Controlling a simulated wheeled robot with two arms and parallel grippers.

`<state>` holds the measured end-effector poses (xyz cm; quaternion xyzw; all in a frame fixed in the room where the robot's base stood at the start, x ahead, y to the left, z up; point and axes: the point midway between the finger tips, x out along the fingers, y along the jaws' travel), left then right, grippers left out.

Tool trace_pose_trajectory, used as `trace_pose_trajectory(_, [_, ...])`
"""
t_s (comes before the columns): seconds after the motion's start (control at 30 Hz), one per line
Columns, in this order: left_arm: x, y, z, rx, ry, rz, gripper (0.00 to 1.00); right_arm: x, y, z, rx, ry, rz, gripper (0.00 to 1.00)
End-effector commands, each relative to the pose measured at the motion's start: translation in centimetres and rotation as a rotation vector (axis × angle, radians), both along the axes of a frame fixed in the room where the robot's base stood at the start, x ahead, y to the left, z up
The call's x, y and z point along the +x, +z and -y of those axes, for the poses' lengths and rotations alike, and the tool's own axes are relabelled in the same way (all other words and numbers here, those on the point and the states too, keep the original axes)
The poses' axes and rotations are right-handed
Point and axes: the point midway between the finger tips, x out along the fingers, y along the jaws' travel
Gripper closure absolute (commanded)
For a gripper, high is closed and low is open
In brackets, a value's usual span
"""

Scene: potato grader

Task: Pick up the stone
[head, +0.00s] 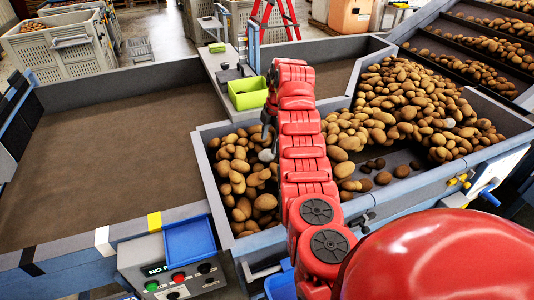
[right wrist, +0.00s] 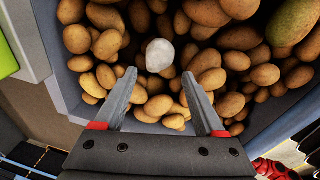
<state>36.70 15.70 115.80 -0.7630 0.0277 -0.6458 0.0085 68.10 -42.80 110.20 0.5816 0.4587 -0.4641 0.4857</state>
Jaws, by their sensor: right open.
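The stone (right wrist: 159,55) is pale grey-white and rounded. It lies among brown potatoes in the right wrist view, just beyond and between my fingertips. In the head view it shows as a pale spot (head: 266,155) in the front potato bin, beside my red arm. My right gripper (right wrist: 159,76) is open and empty, with one finger on each side of the stone's line; it does not touch the stone visibly. In the head view the right gripper (head: 267,136) is mostly hidden by my arm. My left gripper is not in view.
The potato bin's blue-grey wall (right wrist: 75,85) runs close to my left finger. A lime green box (head: 247,93) stands behind the bin. A wide brown belt (head: 120,150) lies empty at left. Another pale lump (head: 449,123) lies among the potatoes at right.

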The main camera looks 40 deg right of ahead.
Motion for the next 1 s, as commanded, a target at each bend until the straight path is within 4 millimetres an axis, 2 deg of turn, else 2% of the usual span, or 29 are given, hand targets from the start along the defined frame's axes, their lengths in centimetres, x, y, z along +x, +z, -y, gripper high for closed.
trace_pose_trajectory(0.17, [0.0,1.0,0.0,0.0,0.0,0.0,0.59,0.2,-0.9,-0.1,0.0,-0.001,-0.001,0.28])
trace_pose_trajectory(0.37, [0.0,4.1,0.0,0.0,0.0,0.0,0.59,0.4,-3.4,-0.1,0.002,-0.002,-0.006,0.28])
trace_pose_trajectory(0.53, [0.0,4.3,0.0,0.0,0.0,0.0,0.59,0.7,-5.5,-0.2,0.001,-0.002,-0.002,0.28])
trace_pose_trajectory(0.83, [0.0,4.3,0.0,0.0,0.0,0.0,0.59,0.9,-6.1,-0.2,-0.001,-0.002,0.003,0.28])
trace_pose_trajectory(0.87, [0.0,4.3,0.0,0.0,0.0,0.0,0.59,0.9,-6.1,-0.2,-0.001,-0.002,0.002,0.32])
trace_pose_trajectory(1.0, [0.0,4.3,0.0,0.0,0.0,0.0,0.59,0.9,-6.1,-0.2,-0.001,-0.002,0.002,0.57])
